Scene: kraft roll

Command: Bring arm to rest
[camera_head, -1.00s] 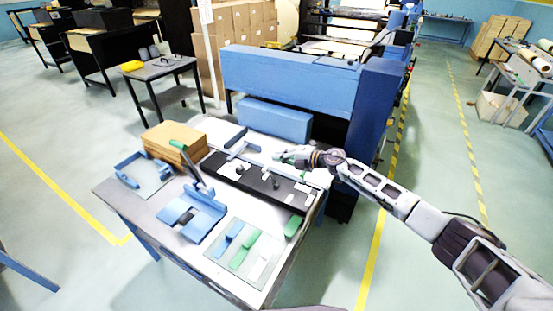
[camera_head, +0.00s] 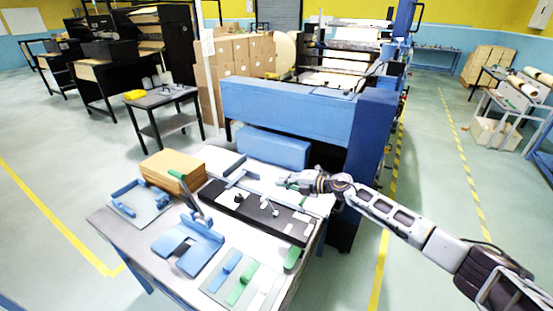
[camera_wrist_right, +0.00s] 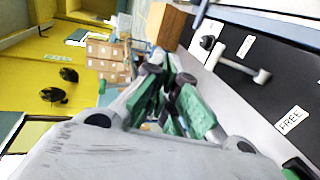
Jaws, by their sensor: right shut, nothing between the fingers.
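My right gripper (camera_head: 292,180) is at the end of the right arm, which reaches in from the right in the head view. It is over the back right part of the worktable (camera_head: 130,236), near the black tool board (camera_head: 222,205). In the right wrist view its green-lined fingers (camera_wrist_right: 172,98) are closed together with nothing between them. A white-headed tool (camera_wrist_right: 245,70) lies on the black board beside the fingers, apart from them. My left gripper does not show.
A wooden box (camera_head: 172,168) stands at the table's back left. Blue fixtures (camera_head: 188,246) and a plate with blue and green bars (camera_head: 238,284) lie in front. A large blue machine (camera_head: 290,115) stands behind the table. Open floor lies to the right.

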